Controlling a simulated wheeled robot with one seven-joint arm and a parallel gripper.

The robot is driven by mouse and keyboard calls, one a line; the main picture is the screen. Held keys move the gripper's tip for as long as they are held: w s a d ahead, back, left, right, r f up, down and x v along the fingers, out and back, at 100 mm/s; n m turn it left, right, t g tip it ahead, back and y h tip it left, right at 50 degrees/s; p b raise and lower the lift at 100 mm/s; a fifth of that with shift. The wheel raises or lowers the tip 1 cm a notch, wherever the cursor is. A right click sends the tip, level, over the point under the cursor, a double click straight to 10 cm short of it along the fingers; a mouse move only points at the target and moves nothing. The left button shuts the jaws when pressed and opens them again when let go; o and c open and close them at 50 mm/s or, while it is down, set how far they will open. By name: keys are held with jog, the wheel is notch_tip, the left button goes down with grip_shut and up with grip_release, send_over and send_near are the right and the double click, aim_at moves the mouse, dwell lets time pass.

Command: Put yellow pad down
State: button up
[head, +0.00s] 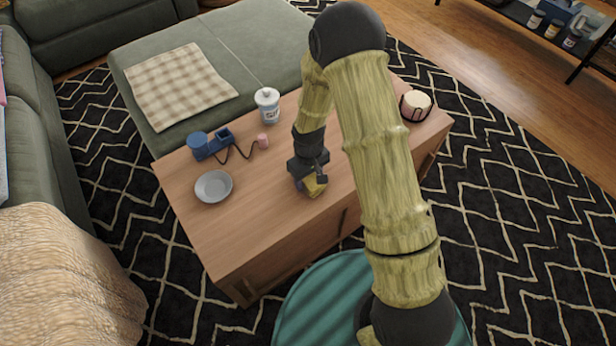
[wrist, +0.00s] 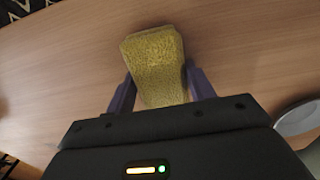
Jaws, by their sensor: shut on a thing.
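The yellow pad (wrist: 155,66) is a rough, textured block held between the two purple fingers of my gripper (wrist: 158,92) in the wrist view. In the head view the yellow pad (head: 315,187) shows at the tip of my gripper (head: 308,183), over the right half of the wooden table (head: 235,235). The gripper is shut on the pad. I cannot tell whether the pad touches the tabletop or hangs just above it.
A candle in a dark holder (head: 415,105) is at the right end. The table's front middle is clear.

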aim_at(309, 177)
jog(key=shift+f, duration=0.15)
jog(key=o, duration=1.1)
notch_tip(309, 177, up, 12)
jog(key=p, duration=0.4)
jog(key=shift+r+p, duration=0.2)
jog(key=shift+p, duration=0.1)
